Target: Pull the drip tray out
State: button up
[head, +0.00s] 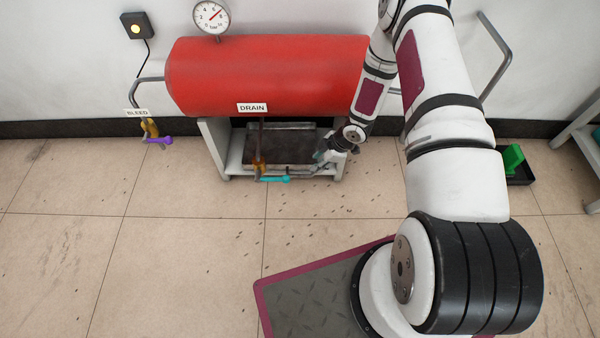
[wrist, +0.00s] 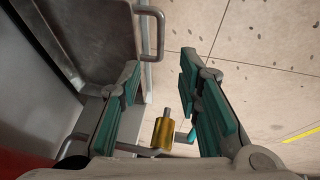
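The drip tray (head: 292,150) is a dark, worn metal pan in the grey frame under the red tank. In the wrist view the tray (wrist: 85,35) fills the upper left, and its grey bar handle (wrist: 158,32) stands out from its front edge. My gripper (head: 322,156) is at the tray's front right in the head view. In the wrist view my gripper (wrist: 160,72) is open, with teal pads apart and nothing held. The handle is ahead of the fingertips, close to the left finger, not between the pads. The handle is hard to make out in the head view.
The red tank (head: 265,75) hangs just above the tray. The brass drain valve (head: 258,166) with its cyan lever (head: 274,179) stands in front of the tray; its brass body (wrist: 163,132) shows between my fingers. The tiled floor in front is mostly clear.

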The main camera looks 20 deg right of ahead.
aim_at(302, 175)
jog(key=b+x, duration=0.5)
jog(key=x, duration=0.7)
jog(key=shift+w+f, duration=0.1)
jog(key=shift+f, duration=0.05)
grip_shut()
